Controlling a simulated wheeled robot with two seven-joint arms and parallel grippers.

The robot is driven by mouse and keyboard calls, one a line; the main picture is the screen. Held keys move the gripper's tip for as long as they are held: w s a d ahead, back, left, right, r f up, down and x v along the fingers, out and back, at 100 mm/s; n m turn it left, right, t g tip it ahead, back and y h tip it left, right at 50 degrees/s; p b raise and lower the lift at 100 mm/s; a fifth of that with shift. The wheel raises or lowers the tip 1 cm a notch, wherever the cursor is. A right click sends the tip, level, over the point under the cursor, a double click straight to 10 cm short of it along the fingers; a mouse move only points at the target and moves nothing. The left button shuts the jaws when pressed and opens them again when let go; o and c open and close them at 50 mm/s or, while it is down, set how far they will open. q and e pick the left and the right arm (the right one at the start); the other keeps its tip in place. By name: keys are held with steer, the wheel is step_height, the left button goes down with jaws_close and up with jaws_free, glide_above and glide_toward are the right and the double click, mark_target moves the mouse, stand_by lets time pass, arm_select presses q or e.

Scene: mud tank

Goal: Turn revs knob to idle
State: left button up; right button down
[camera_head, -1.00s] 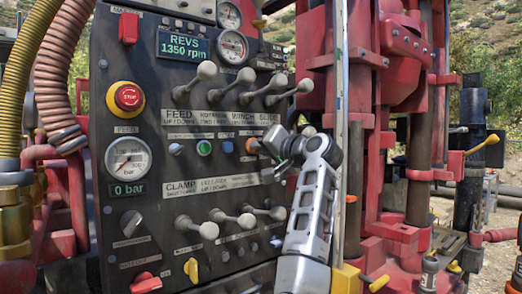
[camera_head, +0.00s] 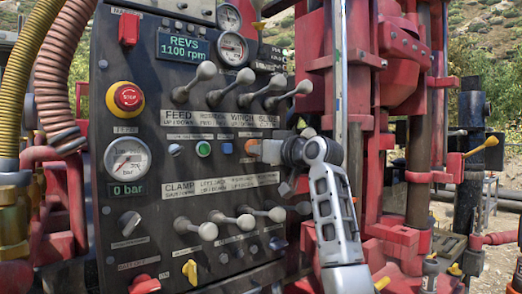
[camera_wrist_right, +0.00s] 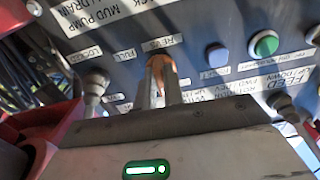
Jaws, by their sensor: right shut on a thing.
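The orange revs knob (camera_head: 251,147) is on the dark control panel (camera_head: 100,225), right of a green button. My right gripper (camera_head: 262,150) reaches it from the right and is shut on it. In the right wrist view the orange knob (camera_wrist_right: 162,72) shows between the closed fingers of my right gripper (camera_wrist_right: 158,82), under a REVS label. A FULL label lies left of the knob there; I cannot read an idle mark. The revs display (camera_head: 185,49) reads 1100 rpm. My left gripper is not in view.
A row of levers (camera_head: 246,77) stands out above the knob and another row (camera_head: 246,222) below it. A red stop button (camera_head: 129,97) is at the left. A green button (camera_head: 203,149) sits left of the knob. Red rig columns (camera_head: 372,130) stand at the right.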

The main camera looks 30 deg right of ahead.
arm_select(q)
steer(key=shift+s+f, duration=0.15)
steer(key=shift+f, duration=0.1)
arm_select(e)
steer(key=shift+n, duration=0.4)
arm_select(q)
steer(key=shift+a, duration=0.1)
arm_select(e)
steer(key=c, duration=1.5)
jaws_free()
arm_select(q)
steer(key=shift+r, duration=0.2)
